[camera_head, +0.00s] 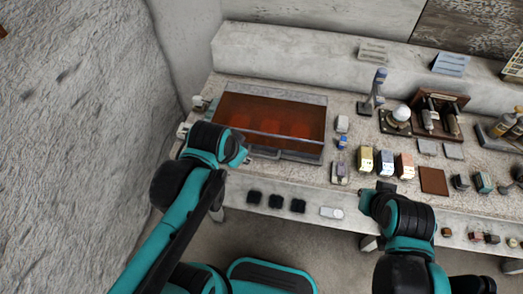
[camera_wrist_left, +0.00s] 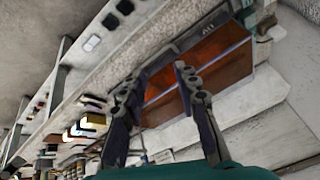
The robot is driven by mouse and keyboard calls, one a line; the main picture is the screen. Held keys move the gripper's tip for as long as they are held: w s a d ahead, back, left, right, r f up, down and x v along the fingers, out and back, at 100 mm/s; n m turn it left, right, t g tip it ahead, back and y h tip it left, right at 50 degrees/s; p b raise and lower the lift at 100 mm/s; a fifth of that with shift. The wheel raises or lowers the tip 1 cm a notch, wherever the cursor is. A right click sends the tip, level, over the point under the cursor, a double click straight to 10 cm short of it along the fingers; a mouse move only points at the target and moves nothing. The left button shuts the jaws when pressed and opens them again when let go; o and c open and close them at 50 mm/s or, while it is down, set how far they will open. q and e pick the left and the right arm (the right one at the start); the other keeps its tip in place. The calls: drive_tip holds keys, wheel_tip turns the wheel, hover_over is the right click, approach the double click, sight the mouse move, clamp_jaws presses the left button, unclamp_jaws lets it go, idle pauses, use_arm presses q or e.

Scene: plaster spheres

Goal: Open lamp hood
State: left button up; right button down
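The lamp hood (camera_head: 270,118) is a wide, see-through orange-brown cover in a grey frame at the left of the bench. It looks closed, lying flat. My left gripper (camera_head: 243,157) is at the hood's front left edge. In the left wrist view the two fingers of my left gripper (camera_wrist_left: 156,82) are spread apart with nothing between them. The orange hood (camera_wrist_left: 208,62) shows beyond them; I cannot tell whether they touch it. My right gripper (camera_head: 378,190) is at the bench's front edge, right of the hood; its fingers are too small to read.
The bench holds several small coloured boxes (camera_head: 385,162), a brown tile (camera_head: 433,181), a grey stand (camera_head: 372,95) and a white round-topped device (camera_head: 400,115) right of the hood. Dark square pads (camera_head: 276,201) line the front edge. A rough wall (camera_head: 75,110) rises at left.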

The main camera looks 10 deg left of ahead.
use_arm(q)
drive_tip(key=w+d+f+m+g+b, duration=0.1)
drive_tip(key=w+f+m, duration=0.2)
drive_tip(key=f+m, duration=0.1)
drive_tip(key=w+d+f+m+g+b, duration=0.1)
drive_tip(key=w+f+m, duration=0.3)
drive_tip(key=f, duration=0.1)
drive_tip(key=w+d+f+m+g+b, duration=0.1)
drive_tip(key=w+f+m, duration=0.3)
drive_tip(key=f, duration=0.1)
drive_tip(key=shift+w+f, duration=0.2)
drive_tip(key=shift+f, duration=0.15)
drive_tip(key=shift+c, duration=0.4)
clamp_jaws()
